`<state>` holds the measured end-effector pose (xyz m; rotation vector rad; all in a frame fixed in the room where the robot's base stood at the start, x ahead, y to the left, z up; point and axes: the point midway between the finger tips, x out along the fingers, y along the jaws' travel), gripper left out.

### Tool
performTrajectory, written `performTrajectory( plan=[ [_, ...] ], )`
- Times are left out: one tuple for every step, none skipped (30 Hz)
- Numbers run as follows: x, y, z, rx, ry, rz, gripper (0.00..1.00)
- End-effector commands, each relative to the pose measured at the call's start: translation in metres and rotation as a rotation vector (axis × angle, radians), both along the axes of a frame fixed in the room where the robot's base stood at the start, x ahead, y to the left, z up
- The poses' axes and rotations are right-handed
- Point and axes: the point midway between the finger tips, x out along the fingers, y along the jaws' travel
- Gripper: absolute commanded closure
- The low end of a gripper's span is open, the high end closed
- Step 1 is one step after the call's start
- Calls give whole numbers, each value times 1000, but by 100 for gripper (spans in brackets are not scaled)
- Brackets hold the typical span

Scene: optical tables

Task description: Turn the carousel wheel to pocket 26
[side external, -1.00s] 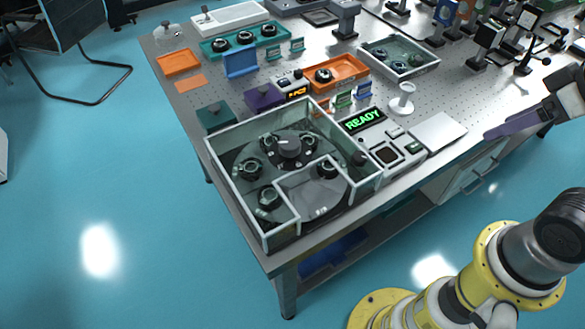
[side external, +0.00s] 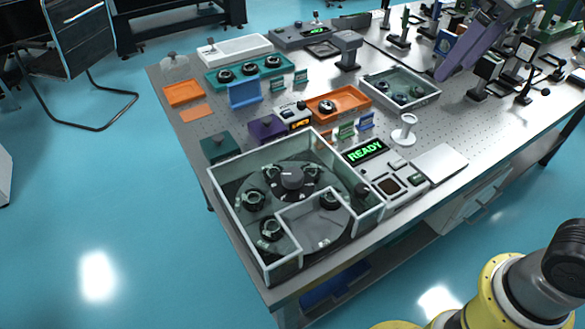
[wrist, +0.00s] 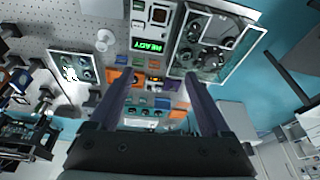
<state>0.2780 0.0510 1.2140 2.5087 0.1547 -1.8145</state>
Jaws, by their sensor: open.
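The carousel wheel (side external: 246,222) is a dark disc with a grey central knob (side external: 291,177) and several dark round holders on it. It sits inside a clear-walled box with pale rims (side external: 236,232), open at a notch in front. Pocket numbers are too small to read. The wheel also shows in the wrist view (wrist: 217,31), upper right. My gripper (side external: 446,74) has purple fingers and is high at the upper right of the side view, well away from the wheel. In the wrist view my gripper (wrist: 158,76) is open, with nothing between its fingers.
A green READY display (side external: 365,151) and a control panel (side external: 388,188) stand right of the box. A small amber display (side external: 299,125), an orange tray (side external: 349,107), a clear-walled tray (side external: 428,105) and a white stand (side external: 405,130) are behind. Optical mounts crowd the back right.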

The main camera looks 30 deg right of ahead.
Motion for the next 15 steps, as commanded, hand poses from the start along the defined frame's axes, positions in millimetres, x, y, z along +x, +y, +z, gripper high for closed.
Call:
performTrajectory(
  plan=[
    [19,14,3,-4,27,30,19],
    [28,21,4,-7,41,43,19],
    [40,32,5,-10,59,64,19],
    [49,41,4,-13,74,79,19],
    [58,50,3,-17,87,95,19],
    [69,62,1,-22,106,116,19],
    [78,72,-2,-26,120,131,19],
    [85,82,-5,-31,134,149,19],
    [95,96,-11,-37,153,172,19],
    [102,107,-17,-43,166,189,19],
    [108,118,-22,-49,180,205,19],
    [115,132,-30,-56,197,228,19],
    [120,142,-37,-62,208,243,19],
    [124,152,-43,-67,217,260,19],
    [128,164,-52,-73,230,277,19]
  ],
)
